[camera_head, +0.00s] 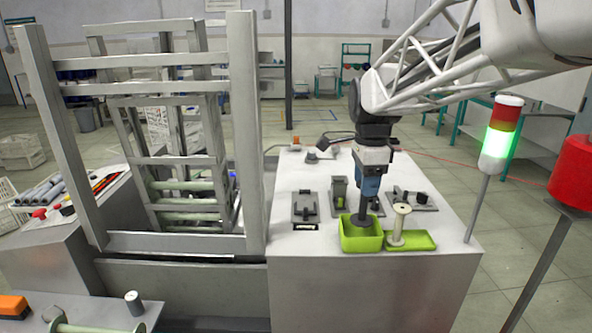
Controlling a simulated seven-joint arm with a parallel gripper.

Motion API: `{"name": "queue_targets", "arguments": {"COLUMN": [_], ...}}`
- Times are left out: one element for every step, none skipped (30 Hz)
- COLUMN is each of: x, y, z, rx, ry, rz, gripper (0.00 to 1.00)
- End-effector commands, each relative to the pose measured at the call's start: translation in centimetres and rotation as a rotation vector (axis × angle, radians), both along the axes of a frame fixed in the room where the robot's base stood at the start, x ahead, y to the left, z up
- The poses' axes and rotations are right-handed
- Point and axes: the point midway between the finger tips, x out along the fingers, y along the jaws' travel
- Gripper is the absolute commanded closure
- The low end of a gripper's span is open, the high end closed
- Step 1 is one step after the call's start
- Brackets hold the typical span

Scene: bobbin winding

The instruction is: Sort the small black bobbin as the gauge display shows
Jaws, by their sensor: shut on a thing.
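My gripper (369,190) points straight down over the green bin (375,241) at the front of the grey bench. It is shut on the small black bobbin (361,219), which shows as a dark stem and round flange low within the bin's opening. Whether the bobbin touches the bin floor cannot be told. A shallow green tray (424,241) sits to the right of the bin, with a pale spool (400,220) standing upright at its left side. A small upright device (340,192) stands behind the bin; I cannot read any gauge display.
Flat dark fixtures stand on the bench (290,236), one to the left (305,207) and one to the right (413,199). A signal tower (497,140) with its green section lit stands at the right. A tall grey frame (245,130) rises at the left. The bench's front left is clear.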

Motion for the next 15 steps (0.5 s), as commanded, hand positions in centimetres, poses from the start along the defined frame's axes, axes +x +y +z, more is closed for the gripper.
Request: {"name": "queue_targets", "arguments": {"x": [0.0, 0.0, 0.0, 0.01, 0.01, 0.01, 0.01, 0.01, 0.01, 0.02, 0.02, 0.02, 0.02, 0.02, 0.02], "y": [0.0, 0.0, 0.0, 0.0, 0.0, 0.0, 0.0, 0.0, 0.0, 0.0, 0.0, 0.0, 0.0, 0.0, 0.0], "z": [-0.01, -0.03, -0.07, -0.1, -0.14, -0.2, -0.24, -0.27, -0.32, -0.34, -0.35, -0.36, -0.36, -0.36, -0.36], "rx": [0.0, 0.0, 0.0, 0.0, 0.0, 0.0, 0.0, 0.0, 0.0, 0.0, 0.0, 0.0, 0.0, 0.0, 0.0], "ry": [0.0, 0.0, 0.0, 0.0, 0.0, 0.0, 0.0, 0.0, 0.0, 0.0, 0.0, 0.0, 0.0, 0.0, 0.0], "rz": [0.0, 0.0, 0.0, 0.0, 0.0, 0.0, 0.0, 0.0, 0.0, 0.0, 0.0, 0.0, 0.0, 0.0, 0.0], "gripper": [0.7, 0.7, 0.7, 0.7, 0.7, 0.7, 0.7, 0.7, 0.7, 0.7, 0.7, 0.7, 0.7, 0.7, 0.7]}}
